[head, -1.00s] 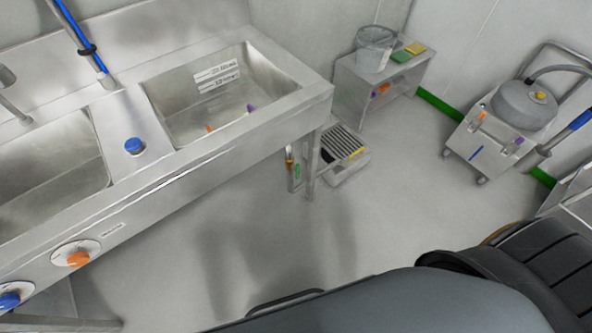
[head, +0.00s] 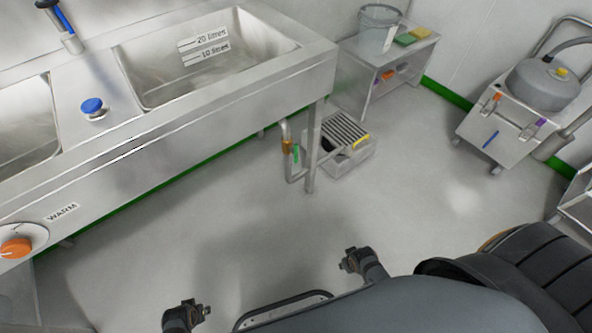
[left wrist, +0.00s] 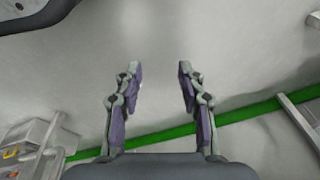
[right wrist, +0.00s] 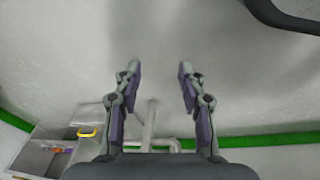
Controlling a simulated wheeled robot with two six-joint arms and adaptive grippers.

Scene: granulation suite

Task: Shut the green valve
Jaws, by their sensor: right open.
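The green valve handle (head: 295,153) is small and upright, beside a brass fitting on a thin pipe below the sink's right end, close to the sink leg. It looks roughly in line with the vertical pipe. My left gripper (left wrist: 160,78) is open and empty in the left wrist view, with floor and a green skirting strip beyond it. My right gripper (right wrist: 159,78) is open and empty in the right wrist view, with a pale pipe or leg (right wrist: 149,125) beyond its fingers. I cannot make out the green valve in either wrist view.
A grated floor unit (head: 346,135) with a yellow part stands right of the sink leg (head: 312,160). A small steel table (head: 378,75) with a bucket (head: 380,25) is behind it. A wheeled cart (head: 500,125) stands at right. The middle floor is clear.

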